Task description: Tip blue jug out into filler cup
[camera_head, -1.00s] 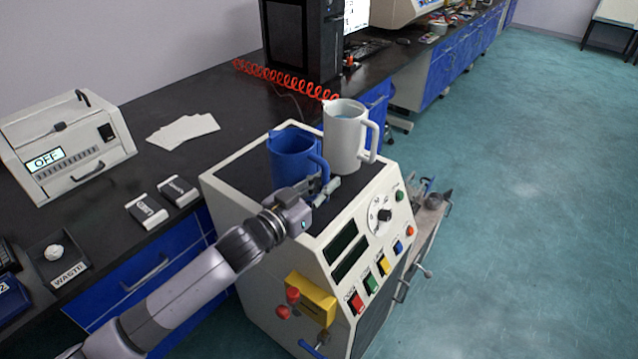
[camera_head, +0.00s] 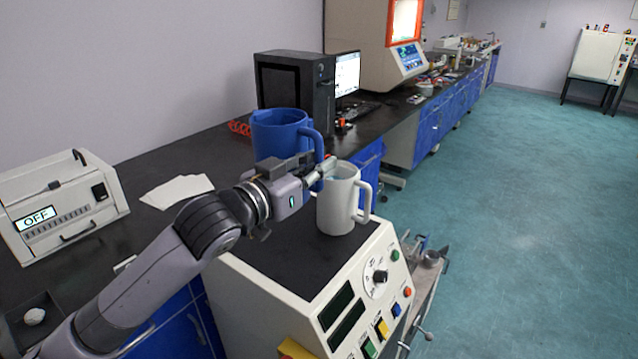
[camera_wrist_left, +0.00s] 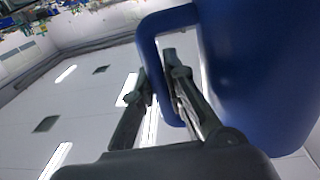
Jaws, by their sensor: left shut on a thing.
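The blue jug (camera_head: 278,133) is in the air above the rheometer's black top in the head view, roughly upright. My left gripper (camera_head: 326,170) is shut on its handle. In the left wrist view the blue jug (camera_wrist_left: 260,70) fills the right side, and the gripper's fingers (camera_wrist_left: 160,90) are at its handle. A white jug-like cup (camera_head: 337,205) with a handle stands on the machine top, to the right of and below the blue jug. My right gripper is not in view.
The rheometer's bare black top (camera_head: 275,250) is clear in front of the white cup. A black computer tower (camera_head: 292,85) stands behind. White sheets (camera_head: 176,191) and a device reading OFF (camera_head: 65,205) are on the bench at left.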

